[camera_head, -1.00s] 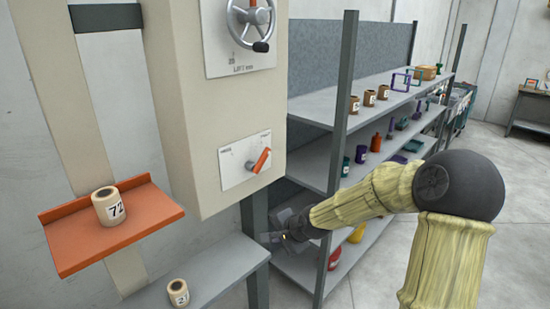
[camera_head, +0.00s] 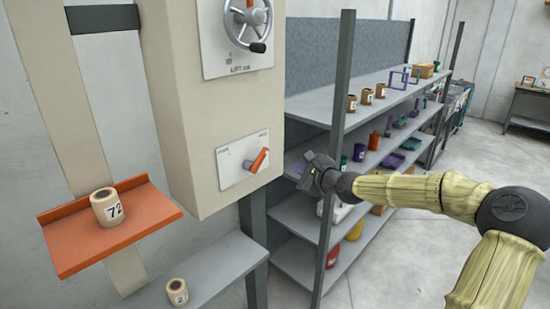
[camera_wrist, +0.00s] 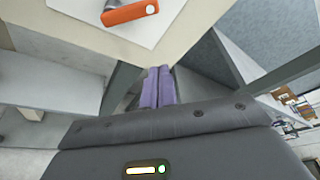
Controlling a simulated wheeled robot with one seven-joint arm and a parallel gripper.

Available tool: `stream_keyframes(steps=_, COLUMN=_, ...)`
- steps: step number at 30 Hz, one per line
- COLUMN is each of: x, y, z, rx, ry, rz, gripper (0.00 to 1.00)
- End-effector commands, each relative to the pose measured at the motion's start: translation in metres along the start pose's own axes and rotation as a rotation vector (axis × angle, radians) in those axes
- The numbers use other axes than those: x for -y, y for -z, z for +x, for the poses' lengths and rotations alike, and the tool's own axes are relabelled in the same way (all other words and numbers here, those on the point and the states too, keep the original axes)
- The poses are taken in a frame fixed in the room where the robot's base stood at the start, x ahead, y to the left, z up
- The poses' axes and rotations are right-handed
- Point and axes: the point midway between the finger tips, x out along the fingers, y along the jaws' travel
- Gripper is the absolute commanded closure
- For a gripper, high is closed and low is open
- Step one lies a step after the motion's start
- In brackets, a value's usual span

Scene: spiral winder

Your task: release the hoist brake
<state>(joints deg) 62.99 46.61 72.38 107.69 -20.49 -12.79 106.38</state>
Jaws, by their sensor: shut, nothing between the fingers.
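The brake lever (camera_head: 258,160) is an orange handle on a white plate (camera_head: 232,165) low on the beige machine housing. It tilts up to the right; the small lettering on the plate is too blurred to read surely. In the wrist view the orange lever (camera_wrist: 130,12) shows at the top edge, ahead of the fingers and left of them. My gripper (camera_head: 299,168) is to the right of the lever and slightly lower, apart from it. Its purple fingers (camera_wrist: 158,87) are together and empty.
A handwheel (camera_head: 248,22) is above the lever. An orange platform (camera_head: 75,250) carries a weight marked 72 (camera_head: 107,208); a smaller weight (camera_head: 177,291) is on the grey bench (camera_head: 215,267). A shelf post (camera_head: 335,130) and loaded shelves stand close behind my gripper.

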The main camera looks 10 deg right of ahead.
Motion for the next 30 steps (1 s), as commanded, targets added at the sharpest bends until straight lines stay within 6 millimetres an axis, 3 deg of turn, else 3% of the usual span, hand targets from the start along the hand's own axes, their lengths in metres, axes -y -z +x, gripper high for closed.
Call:
stream_keyframes(steps=23, x=0.000, y=-0.003, z=0.095, rx=0.000, ry=-0.003, rz=-0.002, gripper=1.00)
stream_keyframes(steps=30, x=0.001, y=-0.034, z=0.081, rx=0.001, ry=-0.003, rz=-0.006, gripper=1.00)
